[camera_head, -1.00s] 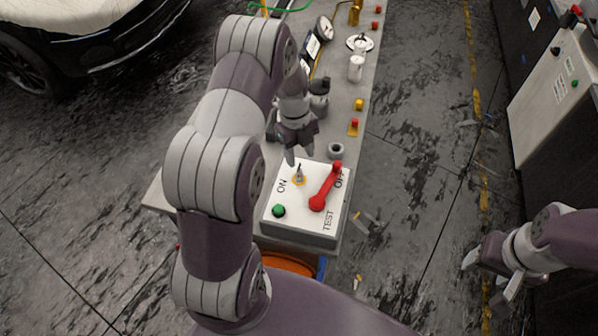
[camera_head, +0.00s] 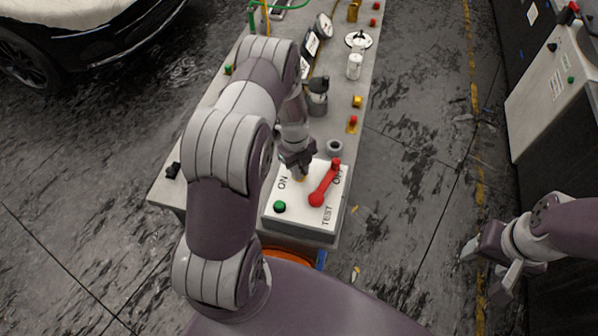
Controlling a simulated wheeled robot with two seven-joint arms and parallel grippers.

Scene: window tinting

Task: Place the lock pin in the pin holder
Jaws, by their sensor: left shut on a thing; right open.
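The white switch box (camera_head: 290,222) has a red lever (camera_head: 323,186) whose upper end lies near the OFF mark. My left gripper (camera_head: 301,174) is down at the top of the box beside the ON mark. It is shut on the lock pin, which its fingers almost fully hide. A small grey round cup (camera_head: 334,147), likely the pin holder, stands just behind the box, apart from the gripper. My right gripper (camera_head: 486,270) is open and empty over the floor at the right.
A green button (camera_head: 280,207) sits on the box's front left. Behind on the bench (camera_head: 352,88) stand a dark cylinder (camera_head: 318,92), a white can (camera_head: 354,66), gauges and small red and yellow parts. A grey cabinet (camera_head: 550,95) is at the right.

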